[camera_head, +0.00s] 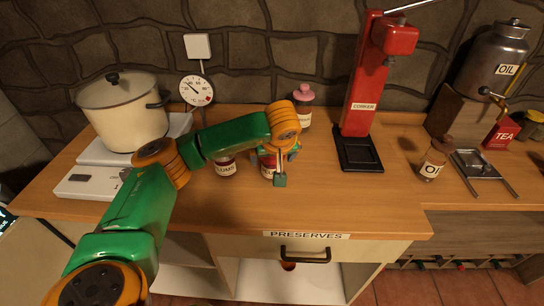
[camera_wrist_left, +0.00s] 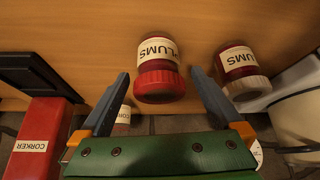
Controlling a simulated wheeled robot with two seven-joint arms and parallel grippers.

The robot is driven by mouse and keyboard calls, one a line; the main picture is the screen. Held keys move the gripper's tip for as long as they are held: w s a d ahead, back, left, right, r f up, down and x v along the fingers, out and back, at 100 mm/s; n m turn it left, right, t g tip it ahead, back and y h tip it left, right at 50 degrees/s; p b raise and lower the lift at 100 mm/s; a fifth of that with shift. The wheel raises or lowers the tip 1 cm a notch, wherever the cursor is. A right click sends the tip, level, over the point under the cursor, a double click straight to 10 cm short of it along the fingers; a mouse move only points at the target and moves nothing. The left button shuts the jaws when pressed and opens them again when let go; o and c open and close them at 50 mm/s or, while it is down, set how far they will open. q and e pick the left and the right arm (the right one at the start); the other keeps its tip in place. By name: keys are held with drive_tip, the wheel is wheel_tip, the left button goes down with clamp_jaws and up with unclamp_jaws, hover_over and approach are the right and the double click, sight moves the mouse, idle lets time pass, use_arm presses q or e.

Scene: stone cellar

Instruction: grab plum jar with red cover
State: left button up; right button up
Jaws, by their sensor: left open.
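The plum jar with the red cover (camera_wrist_left: 158,82) stands on the wooden counter, its label reading PLUMS. In the head view it is mostly hidden behind my left gripper (camera_head: 279,167). In the left wrist view my left gripper (camera_wrist_left: 160,76) is open, with one finger on each side of the jar and a visible gap on both sides. A second plum jar (camera_wrist_left: 240,72) with a pale cover stands close beside it, outside the fingers; in the head view this jar (camera_head: 226,168) is left of my gripper. My right gripper is not in view.
A pink-lidded jar (camera_head: 304,108) stands behind, near the wall. A drawer labelled PRESERVES (camera_head: 335,250) is below. The counter front is clear.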

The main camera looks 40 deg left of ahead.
use_arm(q)
drive_tip(key=x, duration=0.4)
drive_tip(key=shift+w+r, duration=0.1)
drive_tip(key=shift+w, duration=0.05)
drive_tip(key=shift+r, duration=0.1)
drive_tip(key=c, duration=1.5)
drive_tip(key=shift+r, duration=0.1)
